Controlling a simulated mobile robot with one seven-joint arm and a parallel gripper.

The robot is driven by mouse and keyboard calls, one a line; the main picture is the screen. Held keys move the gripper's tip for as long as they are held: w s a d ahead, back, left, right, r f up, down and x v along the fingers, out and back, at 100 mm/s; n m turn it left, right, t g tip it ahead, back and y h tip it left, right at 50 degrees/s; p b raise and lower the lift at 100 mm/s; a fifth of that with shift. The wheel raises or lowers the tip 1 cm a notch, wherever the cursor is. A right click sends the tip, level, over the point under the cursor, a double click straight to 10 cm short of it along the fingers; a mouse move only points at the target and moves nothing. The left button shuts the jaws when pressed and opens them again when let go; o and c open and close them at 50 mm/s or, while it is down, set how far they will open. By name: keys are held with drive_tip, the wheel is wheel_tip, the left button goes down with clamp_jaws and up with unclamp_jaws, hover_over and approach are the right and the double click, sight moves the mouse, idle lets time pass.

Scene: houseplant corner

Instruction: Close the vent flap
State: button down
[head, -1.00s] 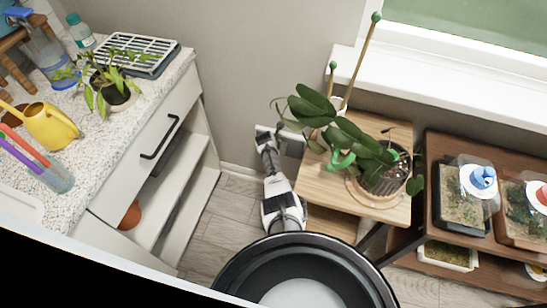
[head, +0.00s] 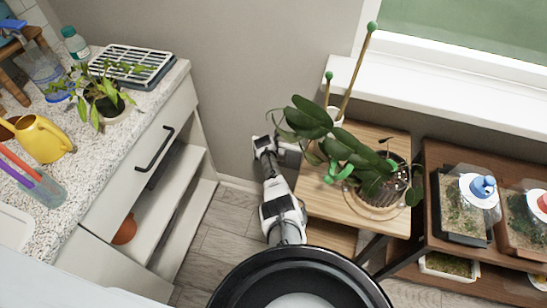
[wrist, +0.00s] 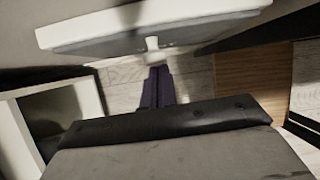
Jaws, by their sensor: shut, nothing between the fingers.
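The vent flap appears to be the pale panel (wrist: 110,30) across the top of the wrist view, with a small white tab (wrist: 152,44) at its lower edge. In the head view a pale grey panel (head: 291,156), likely the same flap, shows low by the wall, partly hidden by my arm and plant leaves. My gripper (wrist: 157,72) is shut and empty, its dark fingers pointing at the tab. The fingertips look close to the tab; I cannot tell whether they touch. In the head view my gripper (head: 263,146) is low between cabinet and plant stand.
A white cabinet (head: 140,165) with a black handle stands left, with a yellow watering can (head: 43,139) on top. A wooden stand (head: 335,204) with a potted plant (head: 380,188) is close on the right. Clear-lidded trays (head: 470,203) stand further right. Some floor (head: 215,240) is free.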

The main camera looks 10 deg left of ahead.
drive_tip(key=shift+w+r+t, duration=0.3)
drive_tip(key=shift+w+r, duration=0.75)
drive_tip(key=s+f+p+v, duration=0.1)
drive_tip(key=p+v, duration=0.3)
drive_tip(key=v, duration=0.9)
drive_tip(key=shift+s, duration=0.35)
